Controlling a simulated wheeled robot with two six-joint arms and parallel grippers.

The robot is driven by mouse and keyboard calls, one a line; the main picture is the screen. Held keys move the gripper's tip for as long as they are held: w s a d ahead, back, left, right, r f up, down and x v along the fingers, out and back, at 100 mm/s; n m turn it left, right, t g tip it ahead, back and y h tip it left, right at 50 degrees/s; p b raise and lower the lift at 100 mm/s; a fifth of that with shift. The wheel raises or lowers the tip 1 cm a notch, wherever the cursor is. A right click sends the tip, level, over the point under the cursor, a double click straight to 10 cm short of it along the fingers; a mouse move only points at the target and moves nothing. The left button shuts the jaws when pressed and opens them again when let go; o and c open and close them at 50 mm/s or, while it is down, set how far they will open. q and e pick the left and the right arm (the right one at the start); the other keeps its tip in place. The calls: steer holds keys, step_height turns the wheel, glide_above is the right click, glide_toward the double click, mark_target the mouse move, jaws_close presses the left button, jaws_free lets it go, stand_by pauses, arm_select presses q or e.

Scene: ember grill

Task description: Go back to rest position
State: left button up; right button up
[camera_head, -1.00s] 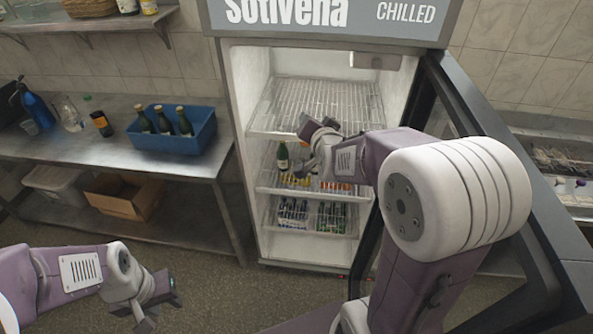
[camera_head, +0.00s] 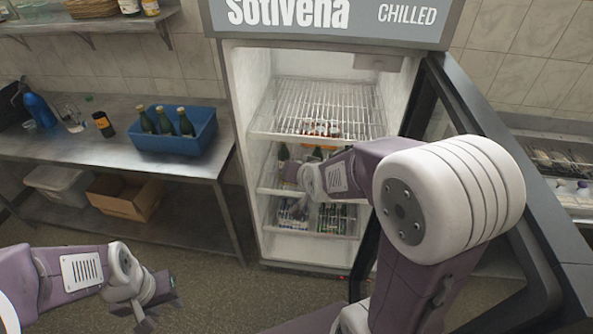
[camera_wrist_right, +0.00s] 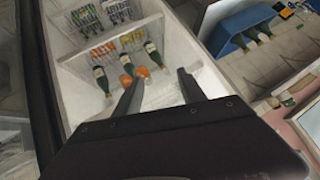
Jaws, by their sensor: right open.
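My right arm reaches into the open fridge, and its wrist (camera_head: 312,180) is in front of the middle shelf in the head view. In the right wrist view my right gripper (camera_wrist_right: 161,88) is open with nothing between its fingers. Several green bottles (camera_wrist_right: 154,54) and orange items (camera_wrist_right: 143,71) stand on a shelf beyond the fingertips. My left gripper (camera_head: 162,300) is at the lower left of the head view, open and empty above the floor, clear of everything.
The fridge (camera_head: 240,140) has wire shelves, with small red-topped items (camera_head: 320,128) on the upper one. Its open door (camera_head: 505,190) stands close to my right arm. A blue crate (camera_head: 175,142) with green bottles sits on the metal counter (camera_head: 70,150) at left.

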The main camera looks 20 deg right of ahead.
steer(key=s+a+f+n+g, duration=0.1)
steer(key=s+f+g, duration=0.3)
steer(key=s, duration=0.5)
steer(key=s+a+f+n+g, duration=0.1)
steer(key=s+f+n+g, duration=0.3)
steer(key=s, duration=0.5)
step_height(320, 180, down, 2)
steer(key=shift+a+f+n+g+y, duration=0.25)
steer(key=shift+n+g+y, duration=0.05)
steer(key=shift+y, duration=0.1)
